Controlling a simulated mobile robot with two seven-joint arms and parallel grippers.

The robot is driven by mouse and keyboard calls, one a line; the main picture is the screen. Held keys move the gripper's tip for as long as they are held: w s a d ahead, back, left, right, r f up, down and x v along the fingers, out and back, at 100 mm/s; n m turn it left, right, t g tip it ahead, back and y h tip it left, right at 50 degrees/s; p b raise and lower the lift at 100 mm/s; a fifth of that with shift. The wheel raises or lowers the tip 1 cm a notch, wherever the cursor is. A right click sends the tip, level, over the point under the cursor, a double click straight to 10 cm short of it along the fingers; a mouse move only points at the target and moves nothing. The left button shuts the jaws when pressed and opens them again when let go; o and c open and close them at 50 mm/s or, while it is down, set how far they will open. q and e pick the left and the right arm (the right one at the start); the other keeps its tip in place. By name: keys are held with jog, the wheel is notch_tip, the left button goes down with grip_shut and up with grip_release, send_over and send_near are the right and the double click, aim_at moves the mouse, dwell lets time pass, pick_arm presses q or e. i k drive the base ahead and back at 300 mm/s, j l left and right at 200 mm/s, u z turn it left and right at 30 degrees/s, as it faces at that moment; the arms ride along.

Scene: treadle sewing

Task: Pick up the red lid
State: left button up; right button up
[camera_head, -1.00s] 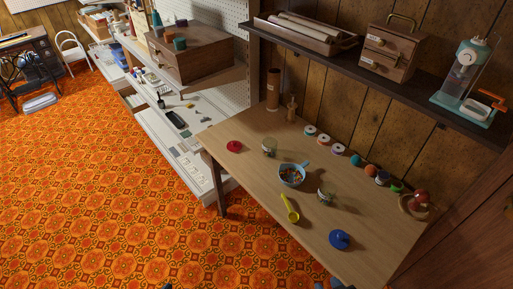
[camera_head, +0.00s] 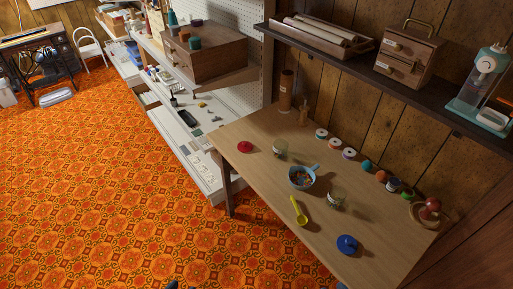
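The red lid (camera_head: 245,147) lies flat on the wooden table (camera_head: 263,196), near its left end. A small glass jar (camera_head: 280,150) stands just to the right of the lid, apart from it. Small dark tips of my own body show at the bottom edge, but I cannot make out a gripper there. Neither gripper is near the lid.
A blue bowl (camera_head: 302,177), a yellow scoop (camera_head: 299,211), a second jar (camera_head: 336,199) and a blue lid (camera_head: 347,244) are on the table. Thread spools (camera_head: 335,144) line the wall. A shelf (camera_head: 372,73) overhangs the back. Patterned floor (camera_head: 110,200) is clear at left.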

aim_at(245, 146)
jog(key=j+z, duration=0.1)
jog(key=z, duration=0.25)
jog(key=i+j+z, duration=0.1)
jog(key=z, duration=0.2)
jog(key=j+z, duration=0.15)
jog(key=z, duration=0.2)
jog(key=i+j+z, duration=0.15)
jog(key=j+z, duration=0.15)
jog(key=j, duration=0.2)
jog(key=j+z, duration=0.25)
jog(key=j, duration=0.3)
jog(key=j+z, duration=0.1)
jog(key=j, duration=1.6)
jog(key=i, duration=0.1)
